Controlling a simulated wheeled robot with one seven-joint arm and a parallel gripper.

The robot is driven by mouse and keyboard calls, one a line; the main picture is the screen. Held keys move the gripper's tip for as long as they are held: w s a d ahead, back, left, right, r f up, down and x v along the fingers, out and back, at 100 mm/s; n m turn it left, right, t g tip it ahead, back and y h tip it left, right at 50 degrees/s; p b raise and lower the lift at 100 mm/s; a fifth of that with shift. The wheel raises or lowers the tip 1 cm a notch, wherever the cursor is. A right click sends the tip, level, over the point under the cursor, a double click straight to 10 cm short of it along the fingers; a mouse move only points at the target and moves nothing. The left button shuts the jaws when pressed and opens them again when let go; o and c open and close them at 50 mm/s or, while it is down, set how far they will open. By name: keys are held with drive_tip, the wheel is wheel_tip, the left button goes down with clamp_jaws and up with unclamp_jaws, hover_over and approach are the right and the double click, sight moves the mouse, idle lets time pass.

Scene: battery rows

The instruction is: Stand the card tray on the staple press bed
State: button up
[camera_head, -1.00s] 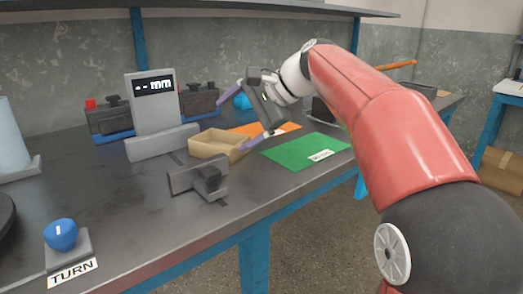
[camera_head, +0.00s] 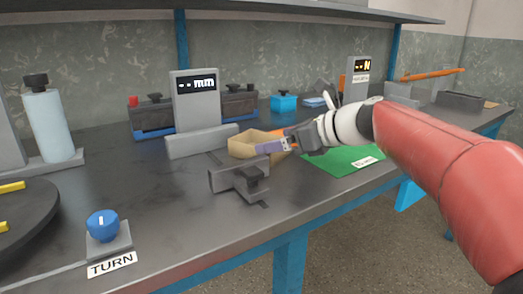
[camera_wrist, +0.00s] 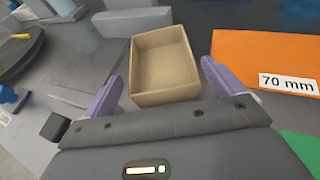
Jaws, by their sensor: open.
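The card tray, an open tan box (camera_head: 241,145), sits on the dark bench in front of the mm display unit. It is empty in the wrist view (camera_wrist: 165,97). My gripper (camera_head: 268,147) is open, its purple fingers low at the tray's right front side. In the wrist view the fingers (camera_wrist: 161,76) are spread to either side of the tray's near end, with nothing held. Contact with the tray cannot be told. An orange lever (camera_head: 434,75) over a grey base at the far right may be the staple press; its bed is not clear.
An orange mat marked 70 mm (camera_wrist: 262,60) and a green mat (camera_head: 335,160) lie right of the tray. A dark bracket (camera_head: 238,178) stands in front of it. The mm display unit (camera_head: 197,115) stands behind. A blue knob (camera_head: 103,225) is at front left.

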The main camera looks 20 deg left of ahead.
sight(265, 141)
drive_tip(key=x, duration=0.5)
drive_tip(key=shift+d, duration=0.1)
drive_tip(key=c, duration=0.8)
